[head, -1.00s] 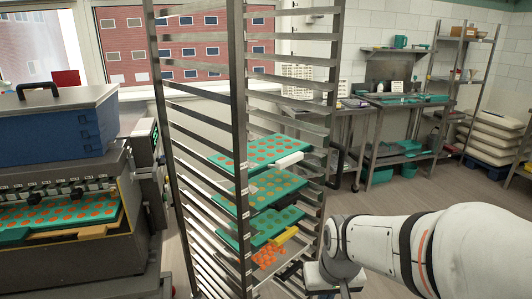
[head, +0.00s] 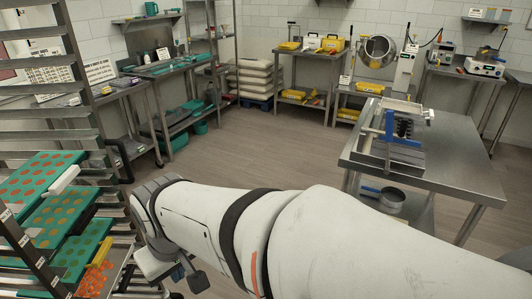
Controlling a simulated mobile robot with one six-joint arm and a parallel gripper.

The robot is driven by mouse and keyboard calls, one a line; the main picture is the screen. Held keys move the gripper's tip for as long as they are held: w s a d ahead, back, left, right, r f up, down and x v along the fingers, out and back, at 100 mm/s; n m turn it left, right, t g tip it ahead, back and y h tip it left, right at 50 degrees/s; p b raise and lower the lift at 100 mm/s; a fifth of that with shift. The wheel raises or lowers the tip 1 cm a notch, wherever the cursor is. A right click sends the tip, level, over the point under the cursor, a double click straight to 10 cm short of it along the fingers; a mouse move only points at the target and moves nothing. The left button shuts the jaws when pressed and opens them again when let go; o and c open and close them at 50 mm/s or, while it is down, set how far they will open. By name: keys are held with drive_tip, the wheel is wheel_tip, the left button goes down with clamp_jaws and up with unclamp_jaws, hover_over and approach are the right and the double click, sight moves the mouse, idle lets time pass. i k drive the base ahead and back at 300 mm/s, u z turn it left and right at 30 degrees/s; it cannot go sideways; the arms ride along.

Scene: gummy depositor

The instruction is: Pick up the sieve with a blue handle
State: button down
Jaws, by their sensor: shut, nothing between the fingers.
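A round metal sieve (head: 391,199) lies on the lower shelf of the steel table at the right in the head view. Its blue handle (head: 369,191) points left. The tabletop above partly covers the shelf. My gripper (head: 196,281) is at the lower left of the view, small and partly hidden behind my wrist, beside the tray rack. It is shut and empty, well apart from the sieve.
The steel table (head: 465,180) carries a metal frame device with blue parts (head: 398,130). A tall rack (head: 100,110) with green trays (head: 80,250) of orange and brown pieces stands close at the left. The floor (head: 270,150) between rack and table is clear.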

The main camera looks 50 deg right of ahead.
sight(391, 197)
drive_tip(key=z, duration=1.1)
drive_tip(key=i, duration=3.8)
drive_tip(key=z, duration=0.15)
